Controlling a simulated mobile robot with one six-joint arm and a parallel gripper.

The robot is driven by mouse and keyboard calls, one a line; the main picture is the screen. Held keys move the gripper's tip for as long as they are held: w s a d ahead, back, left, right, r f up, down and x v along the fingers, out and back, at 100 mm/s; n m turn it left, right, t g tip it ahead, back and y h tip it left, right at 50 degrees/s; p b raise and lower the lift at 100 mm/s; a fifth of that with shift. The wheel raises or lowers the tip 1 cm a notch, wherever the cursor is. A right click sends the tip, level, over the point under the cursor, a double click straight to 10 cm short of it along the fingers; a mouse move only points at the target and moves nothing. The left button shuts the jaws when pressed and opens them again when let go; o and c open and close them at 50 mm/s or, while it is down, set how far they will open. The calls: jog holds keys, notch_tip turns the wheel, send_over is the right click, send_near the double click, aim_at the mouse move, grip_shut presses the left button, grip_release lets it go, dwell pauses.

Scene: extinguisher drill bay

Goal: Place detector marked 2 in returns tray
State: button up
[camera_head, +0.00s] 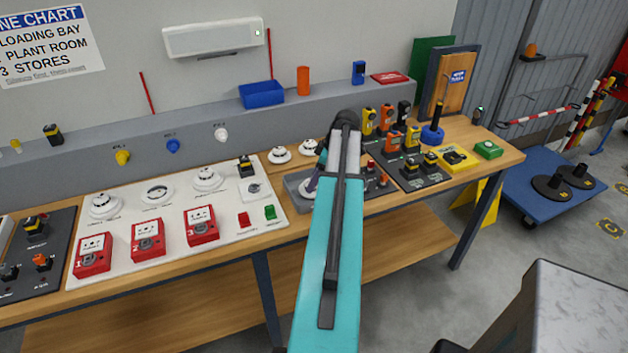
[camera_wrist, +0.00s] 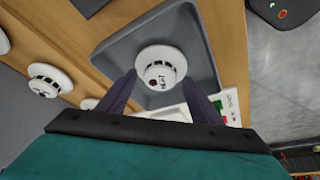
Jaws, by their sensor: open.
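A round white detector (camera_wrist: 160,66) with small dark lettering, seemingly HEAT, sits inside a grey tray (camera_wrist: 118,42) in the wrist view. I cannot read a number 2 on it. My gripper (camera_wrist: 161,88) is open, its two dark fingers apart on either side of the detector's near edge; contact cannot be told. In the head view the grey tray (camera_head: 296,188) shows left of my arm, which hides most of it and the detector. Two loose white detectors (camera_head: 280,154) (camera_head: 309,146) stand on the bench behind the tray; two also show at left in the wrist view (camera_wrist: 50,80) (camera_wrist: 88,103).
A white panel (camera_head: 235,225) left of the tray carries several detectors and red call points (camera_head: 148,238). Right of my arm stand several yellow and orange handheld devices (camera_head: 412,138). A blue bin (camera_head: 262,94) sits on the back ledge. A blue trolley (camera_head: 545,185) stands right.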

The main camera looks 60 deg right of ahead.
jog(key=b+v, duration=0.2)
jog(key=v, duration=0.9)
jog(key=shift+r+b, duration=0.25)
jog(key=shift+b, duration=0.15)
jog(key=shift+s+f, duration=0.1)
jog(key=shift+s, duration=0.05)
dwell(0.6)
